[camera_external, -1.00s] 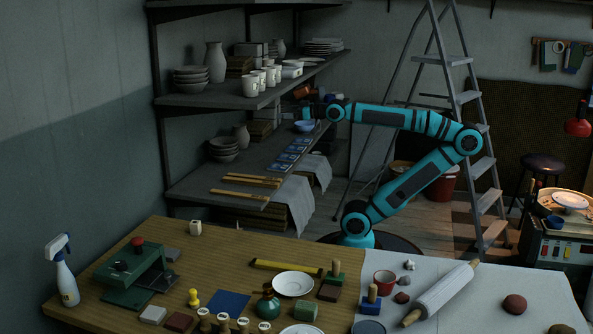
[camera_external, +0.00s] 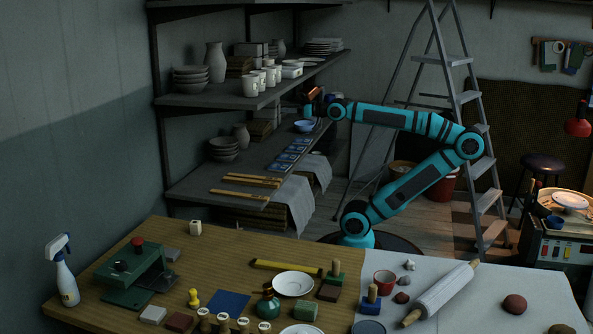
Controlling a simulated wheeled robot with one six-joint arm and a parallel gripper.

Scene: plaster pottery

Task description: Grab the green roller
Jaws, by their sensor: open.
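A short green piece (camera_external: 306,311), rounded or block-like, lies on the wooden table near its front edge; it is the likeliest green roller, though its exact shape is hard to tell. A green-based tool with a wooden handle (camera_external: 334,273) stands upright behind it. My gripper (camera_external: 314,96) is far from both, up at the wall shelves beyond the table. It is small and dark there, with an orange-brown part showing. It is open, and I see nothing held in it.
The upper shelf (camera_external: 215,98) is close to my gripper.

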